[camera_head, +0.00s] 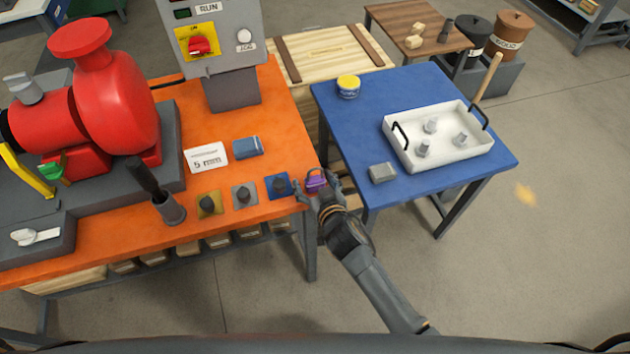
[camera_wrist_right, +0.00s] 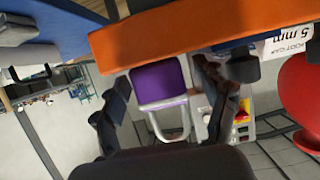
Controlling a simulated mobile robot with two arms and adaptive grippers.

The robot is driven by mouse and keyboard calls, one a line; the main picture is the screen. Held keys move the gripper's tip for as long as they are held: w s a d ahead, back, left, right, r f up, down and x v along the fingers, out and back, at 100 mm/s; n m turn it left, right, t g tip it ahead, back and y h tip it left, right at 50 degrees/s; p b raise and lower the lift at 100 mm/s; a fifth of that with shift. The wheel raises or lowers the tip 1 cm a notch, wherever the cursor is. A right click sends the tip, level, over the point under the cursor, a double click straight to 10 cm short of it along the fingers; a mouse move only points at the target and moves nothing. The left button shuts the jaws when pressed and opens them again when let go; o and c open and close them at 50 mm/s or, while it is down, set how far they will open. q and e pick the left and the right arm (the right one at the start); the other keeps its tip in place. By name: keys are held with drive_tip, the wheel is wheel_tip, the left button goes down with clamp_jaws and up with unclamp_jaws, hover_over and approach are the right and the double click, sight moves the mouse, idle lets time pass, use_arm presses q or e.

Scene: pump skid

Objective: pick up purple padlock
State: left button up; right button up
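The purple padlock (camera_head: 316,179) is at the right edge of the orange table, close to its front corner. In the right wrist view the padlock (camera_wrist_right: 158,84) shows a purple body and a grey shackle, with that picture turned upside down. My right gripper (camera_head: 317,190) has its fingers on either side of the padlock. In the wrist view the right gripper (camera_wrist_right: 165,100) is spread, with narrow gaps between the fingers and the body. I cannot tell whether either finger touches it. My left gripper is not in view.
Blue (camera_head: 278,185), grey (camera_head: 244,194) and yellow (camera_head: 208,204) plates with dark knobs lie left of the padlock. A white card (camera_head: 206,157) and a blue block (camera_head: 248,146) lie behind. The blue table (camera_head: 350,125), with a white tray (camera_head: 440,158), stands to the right.

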sight(323, 178)
drive_tip(key=c, duration=1.2)
drive_tip(key=shift+r, duration=0.1)
drive_tip(key=shift+r, duration=0.5)
drive_tip(key=s+d+r, duration=0.2)
drive_tip(key=s+r, duration=0.2)
drive_tip(key=s+d+r+b, duration=0.1)
drive_tip(key=s+d+r, duration=0.1)
drive_tip(key=s+r, duration=0.2)
drive_tip(key=s+d+r+b, duration=0.1)
drive_tip(key=s+d+r, duration=0.1)
drive_tip(key=s+r, duration=0.2)
drive_tip(key=shift+s, duration=0.35)
